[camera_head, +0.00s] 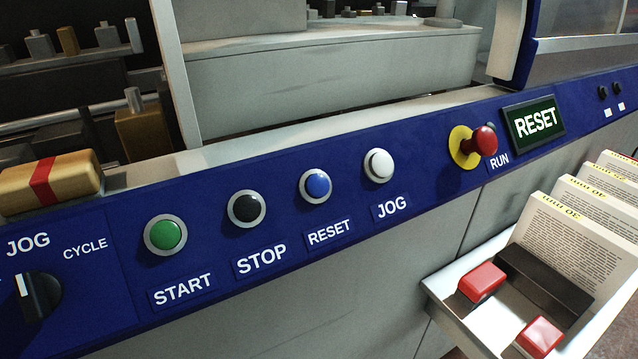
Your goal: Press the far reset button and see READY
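A blue control panel (290,262) runs from lower left to upper right. Its blue button (318,184) sits above the label RESET (329,232). Beside it are a black STOP button (247,209) and a green START button (166,234) to the left, and a white JOG button (378,166) to the right. A small dark display (535,122) further right reads RESET in white letters. Neither of my grippers shows in this view.
A red mushroom knob (484,141) on a yellow collar sticks out left of the display. A black rotary selector (38,296) is at the lower left. A white tray (470,322) at the lower right holds printed blocks and red-topped pieces. The space before the round buttons is clear.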

